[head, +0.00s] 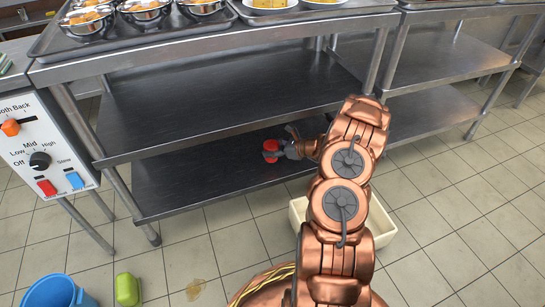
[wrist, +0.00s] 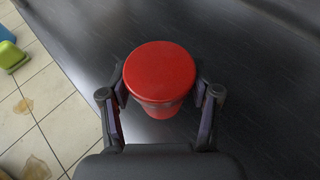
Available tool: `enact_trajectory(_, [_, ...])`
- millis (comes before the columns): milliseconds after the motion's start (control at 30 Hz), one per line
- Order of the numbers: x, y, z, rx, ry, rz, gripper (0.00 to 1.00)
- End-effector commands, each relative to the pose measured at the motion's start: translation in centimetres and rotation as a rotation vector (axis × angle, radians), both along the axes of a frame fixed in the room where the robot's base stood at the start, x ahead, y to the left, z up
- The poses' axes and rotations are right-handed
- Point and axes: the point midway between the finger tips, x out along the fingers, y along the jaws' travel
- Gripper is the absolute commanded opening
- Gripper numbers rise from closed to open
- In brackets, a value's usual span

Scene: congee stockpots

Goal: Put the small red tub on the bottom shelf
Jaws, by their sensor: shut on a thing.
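The small red tub (head: 271,150) is at my gripper's tip, by the bottom shelf (head: 188,186) of the steel table. In the wrist view the red tub (wrist: 160,76) is upright with its round lid up, between my gripper's two fingers. My gripper (wrist: 160,95) is shut on it, with a finger at each side. It also shows in the head view (head: 279,150), reaching in between the two lower shelves from the right. The dark shelf surface (wrist: 255,60) lies below the tub. I cannot tell whether the tub's base touches it.
The middle shelf (head: 200,105) hangs above and behind the tub. Trays with metal bowls (head: 145,10) stand on the tabletop. A cream bin (head: 378,222) stands on the floor beside my arm. A blue bucket (head: 55,292) and a green container (head: 127,289) stand at lower left. The bottom shelf's left part is bare.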

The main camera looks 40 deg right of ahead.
Motion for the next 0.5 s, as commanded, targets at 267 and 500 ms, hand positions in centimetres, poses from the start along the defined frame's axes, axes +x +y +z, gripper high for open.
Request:
enact_trajectory(267, [-0.1,0.0,-3.6,0.000,-0.001,0.001,0.21])
enact_trajectory(500, [-0.1,0.0,-3.4,0.000,-0.001,0.001,0.21])
